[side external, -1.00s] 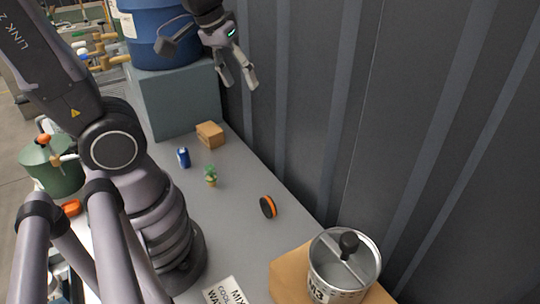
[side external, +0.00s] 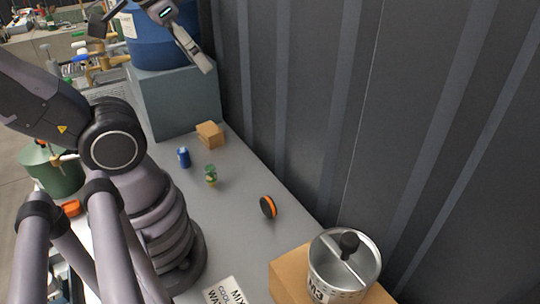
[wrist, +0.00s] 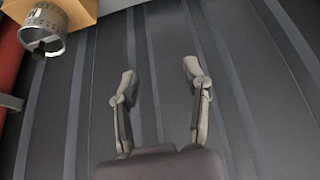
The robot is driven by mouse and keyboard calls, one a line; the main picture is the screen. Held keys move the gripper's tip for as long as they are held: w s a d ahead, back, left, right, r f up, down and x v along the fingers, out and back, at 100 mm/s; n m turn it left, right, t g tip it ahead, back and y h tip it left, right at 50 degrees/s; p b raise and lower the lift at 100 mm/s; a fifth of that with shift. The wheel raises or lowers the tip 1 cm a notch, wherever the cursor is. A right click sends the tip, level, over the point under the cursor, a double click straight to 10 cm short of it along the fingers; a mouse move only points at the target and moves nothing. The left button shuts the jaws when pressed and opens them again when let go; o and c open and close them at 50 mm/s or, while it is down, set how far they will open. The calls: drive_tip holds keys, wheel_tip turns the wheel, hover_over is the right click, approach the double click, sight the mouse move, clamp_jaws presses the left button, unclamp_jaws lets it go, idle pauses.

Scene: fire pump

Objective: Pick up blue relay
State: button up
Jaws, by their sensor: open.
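The blue relay looks like a small blue upright block or cylinder (side external: 183,157) on the grey bench, left of the small cardboard box. I do not see it in the wrist view. My gripper (side external: 207,66) is high above the bench in the side view, beside the blue barrel and well above and away from the relay. In the wrist view my gripper (wrist: 160,74) has its two fingers spread with nothing between them, facing the dark ribbed wall.
A small cardboard box (side external: 210,134), a green-topped item (side external: 211,175) and an orange-black disc (side external: 268,207) stand on the bench (side external: 225,230). A metal canister (side external: 343,265) is at the front. A blue barrel (side external: 170,45) sits on a grey block (side external: 177,100). The ribbed wall (side external: 380,120) bounds the right.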

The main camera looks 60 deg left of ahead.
drive_tip(key=o, duration=0.4)
